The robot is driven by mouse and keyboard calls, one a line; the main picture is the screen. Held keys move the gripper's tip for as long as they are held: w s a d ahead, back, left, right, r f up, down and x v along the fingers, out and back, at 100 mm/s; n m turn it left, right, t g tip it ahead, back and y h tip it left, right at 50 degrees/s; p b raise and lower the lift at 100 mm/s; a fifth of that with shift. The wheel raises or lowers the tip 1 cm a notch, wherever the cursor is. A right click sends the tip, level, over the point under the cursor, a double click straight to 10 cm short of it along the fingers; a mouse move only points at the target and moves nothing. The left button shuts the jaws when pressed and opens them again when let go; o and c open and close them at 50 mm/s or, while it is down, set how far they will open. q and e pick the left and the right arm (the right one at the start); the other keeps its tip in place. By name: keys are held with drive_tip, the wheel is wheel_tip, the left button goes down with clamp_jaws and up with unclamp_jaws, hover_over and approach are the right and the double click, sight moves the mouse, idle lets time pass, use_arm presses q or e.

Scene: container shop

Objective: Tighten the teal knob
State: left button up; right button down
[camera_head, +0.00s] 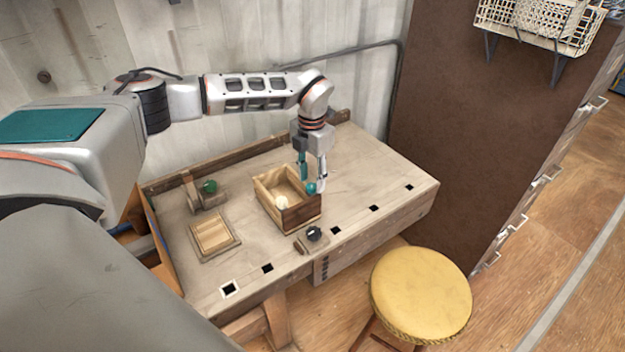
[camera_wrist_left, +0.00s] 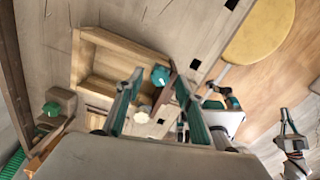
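The teal knob (camera_head: 311,188) is round and sits at the right side of an open wooden box on the workbench. It also shows in the left wrist view (camera_wrist_left: 160,75), between the fingertips. My left gripper (camera_head: 313,180) reaches down over the box's right end, its two fingers apart, one on each side of the knob. In the left wrist view the fingers (camera_wrist_left: 159,78) are spread with the knob between their tips. I cannot tell whether they touch it. My right gripper seems to show at the right of the left wrist view (camera_wrist_left: 290,130); its finger state is unclear.
A green knob (camera_head: 209,186) on a wooden block, a slatted square (camera_head: 212,236) and a dark knob (camera_head: 314,233) are on the bench (camera_head: 385,187). A yellow stool (camera_head: 421,290) stands in front.

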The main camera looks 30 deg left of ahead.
use_arm(q)
drive_tip(key=shift+f, duration=0.75)
clamp_jaws()
drive_tip(key=shift+m, duration=0.3)
drive_tip(key=m, duration=0.3)
drive_tip(key=shift+r, duration=0.1)
drive_tip(key=m, duration=0.4)
drive_tip(key=shift+d, duration=0.1)
drive_tip(key=m, duration=0.3)
drive_tip(key=shift+m, duration=2.2)
